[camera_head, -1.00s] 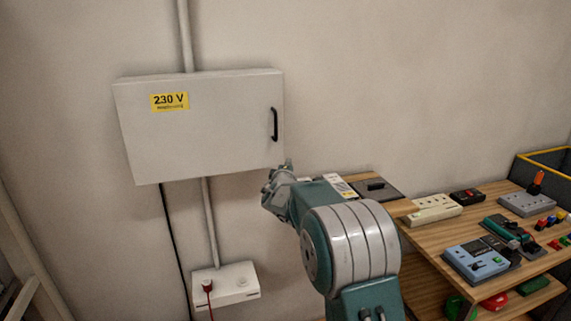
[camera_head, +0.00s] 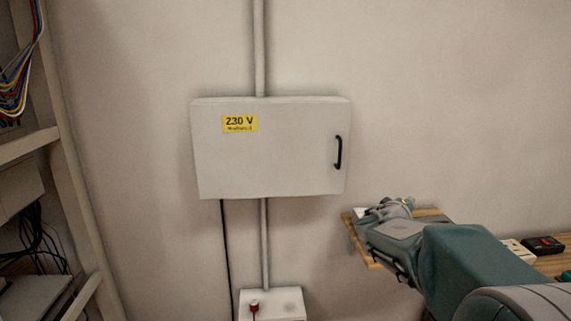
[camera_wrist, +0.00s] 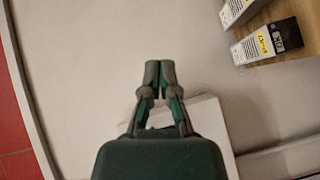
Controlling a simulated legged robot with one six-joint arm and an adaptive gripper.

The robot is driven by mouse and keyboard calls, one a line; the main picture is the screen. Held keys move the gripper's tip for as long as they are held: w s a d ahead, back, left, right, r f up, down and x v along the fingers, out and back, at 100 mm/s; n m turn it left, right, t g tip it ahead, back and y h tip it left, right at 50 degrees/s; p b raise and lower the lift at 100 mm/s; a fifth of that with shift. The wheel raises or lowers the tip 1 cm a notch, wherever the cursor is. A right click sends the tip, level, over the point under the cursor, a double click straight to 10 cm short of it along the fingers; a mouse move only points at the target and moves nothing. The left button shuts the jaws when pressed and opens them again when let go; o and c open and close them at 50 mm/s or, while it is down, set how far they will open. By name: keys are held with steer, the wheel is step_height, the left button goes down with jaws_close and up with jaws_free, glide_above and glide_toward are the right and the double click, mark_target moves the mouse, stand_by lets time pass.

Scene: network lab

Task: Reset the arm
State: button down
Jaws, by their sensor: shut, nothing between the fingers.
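My gripper (camera_wrist: 160,68) is in the middle of the wrist view with its two fingertips together and nothing held between them. In the head view my arm comes in from the lower right, and its grey wrist end is in front of the wooden bench, below and right of the wall cabinet. The fingertips are hard to make out there. The gripper appears apart from the cabinet.
A closed grey cabinet (camera_head: 270,165) with a 230 V label and black handle (camera_head: 338,152) hangs on the wall. A socket box (camera_head: 285,297) is below it. A cable rack (camera_head: 75,150) stands left. Two labelled boxes, one of them nearer (camera_wrist: 266,42), show in the wrist view.

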steer(key=s+a+f+m+g+y, duration=0.1)
steer(key=s+m+g, duration=0.2)
steer(key=s, duration=0.7)
steer(key=s+a+f+m+g+y, duration=0.1)
steer(key=s+f+m+g, duration=0.15)
steer(key=s, duration=0.65)
steer(key=s+a+f+y, duration=0.3)
steer(key=s+a+y, duration=0.1)
steer(key=s+a, duration=0.2)
steer(key=s+a+f+m+g+y, duration=0.1)
steer(key=s+a+f+y, duration=0.2)
steer(key=s+a, duration=0.3)
steer(key=s+y, duration=0.1)
steer(key=s, duration=0.2)
steer(key=shift+a+f+y, duration=0.15)
steer(key=shift+a+y, duration=0.15)
steer(key=shift+y, duration=0.1)
steer(key=shift+m+g, duration=0.25)
